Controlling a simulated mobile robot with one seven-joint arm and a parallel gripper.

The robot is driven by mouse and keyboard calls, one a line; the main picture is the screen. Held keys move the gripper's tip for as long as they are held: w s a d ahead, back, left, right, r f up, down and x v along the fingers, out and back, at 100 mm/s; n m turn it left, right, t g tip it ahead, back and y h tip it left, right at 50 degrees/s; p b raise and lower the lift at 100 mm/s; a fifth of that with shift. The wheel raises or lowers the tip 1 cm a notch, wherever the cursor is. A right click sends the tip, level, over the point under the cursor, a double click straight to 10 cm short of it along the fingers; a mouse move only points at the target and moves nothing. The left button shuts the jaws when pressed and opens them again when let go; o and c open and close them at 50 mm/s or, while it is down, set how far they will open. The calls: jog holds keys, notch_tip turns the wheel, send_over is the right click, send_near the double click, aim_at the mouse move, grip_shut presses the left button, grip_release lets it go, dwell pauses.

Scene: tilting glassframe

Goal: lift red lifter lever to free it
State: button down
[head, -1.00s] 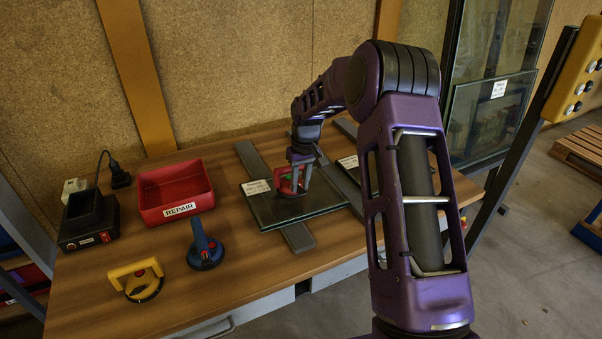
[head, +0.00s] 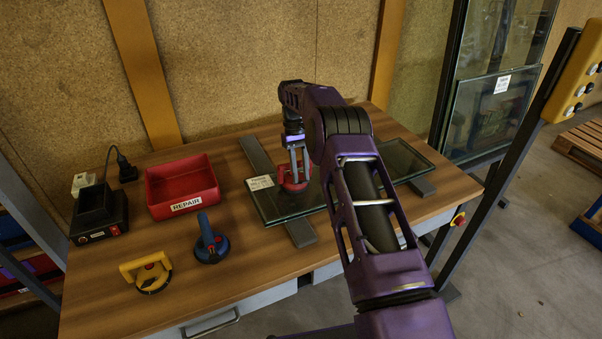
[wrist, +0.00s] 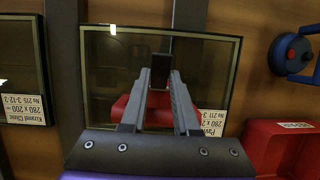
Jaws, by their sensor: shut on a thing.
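The red lifter (head: 293,184) sits on the left glass pane (head: 268,207), which lies across a dark rail on the workbench. In the wrist view its red body (wrist: 158,110) shows behind and between my fingers. My gripper (head: 297,163) points down over the lifter. In the wrist view, my gripper (wrist: 160,76) is shut on a black part, apparently the lifter's lever (wrist: 161,66), between the fingertips. My fingers partly hide the lifter. I cannot tell the lever's angle, or whether the suction cup under it still grips the glass.
A blue lifter (head: 210,243) and a yellow lifter (head: 148,273) stand at the front left. A red REPAIR box (head: 182,202) and a black charger (head: 98,213) stand behind them. Another glass pane (head: 408,157) lies to the right. The bench front between is clear.

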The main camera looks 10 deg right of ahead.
dwell(0.6)
jog(key=c, duration=0.6)
grip_release()
jog(key=shift+c, duration=0.2)
